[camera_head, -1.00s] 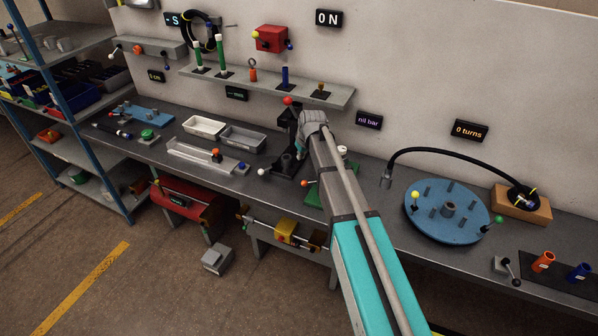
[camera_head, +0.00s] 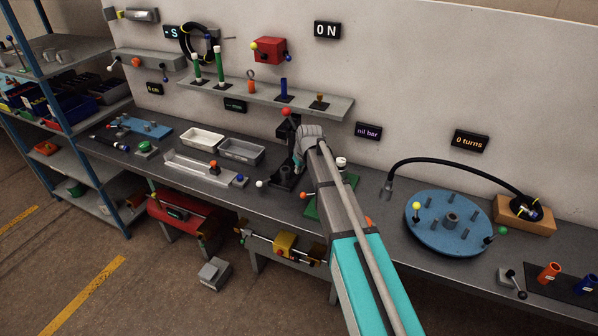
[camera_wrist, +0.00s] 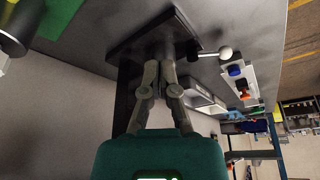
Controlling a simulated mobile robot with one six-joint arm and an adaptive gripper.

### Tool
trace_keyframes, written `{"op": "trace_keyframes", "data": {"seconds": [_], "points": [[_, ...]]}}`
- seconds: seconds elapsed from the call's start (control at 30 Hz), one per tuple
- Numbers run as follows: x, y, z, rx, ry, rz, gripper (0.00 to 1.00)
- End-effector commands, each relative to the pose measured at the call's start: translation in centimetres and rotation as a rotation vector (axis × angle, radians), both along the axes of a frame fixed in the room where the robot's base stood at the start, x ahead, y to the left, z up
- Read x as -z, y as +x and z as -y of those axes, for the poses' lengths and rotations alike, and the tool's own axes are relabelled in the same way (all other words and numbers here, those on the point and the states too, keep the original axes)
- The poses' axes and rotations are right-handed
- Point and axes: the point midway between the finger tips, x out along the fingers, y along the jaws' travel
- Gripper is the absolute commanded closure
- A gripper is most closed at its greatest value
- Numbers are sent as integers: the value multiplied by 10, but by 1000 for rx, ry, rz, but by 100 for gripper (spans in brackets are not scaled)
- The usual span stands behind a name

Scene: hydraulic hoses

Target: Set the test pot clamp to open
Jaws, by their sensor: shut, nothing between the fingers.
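I cannot tell for sure which fixture is the test pot. A green base plate (camera_head: 322,208) stands right of my gripper, partly hidden by my arm, with a white-topped part (camera_head: 341,163) and an orange-ball lever (camera_head: 304,195). In the wrist view a dark metal cylinder (camera_wrist: 17,28) is at the upper left by green. My gripper (camera_head: 298,163) is shut and empty beside a black upright stand (camera_head: 284,150) with a red ball on top. In the wrist view the fingertips (camera_wrist: 164,66) overlap the stand near its base plate; contact is unclear. A white-ball lever (camera_wrist: 225,52) sticks out beside them.
Grey and white trays (camera_head: 203,139) lie left of the stand. A shelf (camera_head: 262,95) with several upright parts overhangs the back. A display (camera_head: 368,131) reads "nil bar". A blue round table (camera_head: 447,243) and a black hose are to the right.

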Motion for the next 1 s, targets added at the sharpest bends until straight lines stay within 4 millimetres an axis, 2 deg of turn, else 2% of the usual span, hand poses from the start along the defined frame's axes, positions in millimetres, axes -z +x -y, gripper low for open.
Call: {"op": "trace_keyframes", "data": {"seconds": [0.1, 0.93, 1.0], "points": [[13, 4, -2, -1, 0, 0, 100], [75, 24, -14, -2, 0, 0, 100], [77, 20, -12, -1, 0, 0, 100]]}}
